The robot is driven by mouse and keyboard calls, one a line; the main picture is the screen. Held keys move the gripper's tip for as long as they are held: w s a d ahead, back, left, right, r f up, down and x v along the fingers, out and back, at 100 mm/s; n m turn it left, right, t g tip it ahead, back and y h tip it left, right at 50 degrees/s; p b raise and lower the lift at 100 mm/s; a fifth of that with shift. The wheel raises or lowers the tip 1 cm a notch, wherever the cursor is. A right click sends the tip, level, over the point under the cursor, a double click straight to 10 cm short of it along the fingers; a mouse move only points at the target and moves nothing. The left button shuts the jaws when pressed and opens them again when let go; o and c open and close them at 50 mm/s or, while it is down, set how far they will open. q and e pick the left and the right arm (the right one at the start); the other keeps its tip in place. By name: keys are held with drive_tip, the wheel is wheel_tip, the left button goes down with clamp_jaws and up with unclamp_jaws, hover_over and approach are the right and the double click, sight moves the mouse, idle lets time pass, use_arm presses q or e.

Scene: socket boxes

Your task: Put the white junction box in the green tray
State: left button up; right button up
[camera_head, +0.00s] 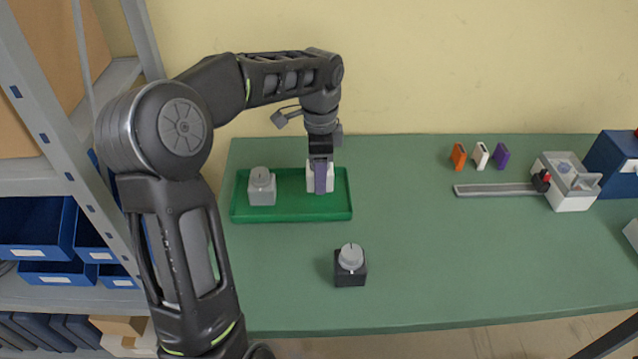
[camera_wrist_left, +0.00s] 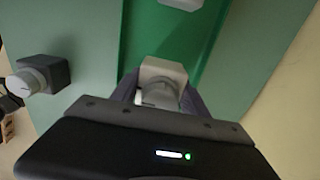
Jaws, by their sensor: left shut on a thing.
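The white junction box (camera_head: 329,175) is over the right part of the green tray (camera_head: 290,214). My left gripper (camera_head: 320,180) comes down on it from above and is shut on it. The left wrist view shows the white box (camera_wrist_left: 163,72) with its round knob between the fingers. The green tray (camera_wrist_left: 217,40) shows there around and beyond it. I cannot tell whether the box rests on the tray floor or hangs just above it. A grey box with a round knob (camera_head: 262,187) stands in the left part of the tray. My right gripper is not in view.
A black box with a grey knob (camera_head: 350,268) stands on the green table in front of the tray. Orange, white and purple pieces (camera_head: 481,156) and a fixture with a rail (camera_head: 566,181) are at the right. Shelving with blue bins (camera_head: 38,228) is at the left. The table's middle is clear.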

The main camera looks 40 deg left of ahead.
use_arm(q)
drive_tip(key=shift+f, duration=0.1)
drive_tip(key=shift+f, duration=1.75)
drive_tip(key=shift+f, duration=0.15)
drive_tip(key=o, duration=1.5)
drive_tip(key=shift+o, duration=0.2)
wheel_tip(320, 180, up, 12)
drive_tip(key=shift+r+p, duration=0.2)
drive_tip(key=shift+p, duration=0.5)
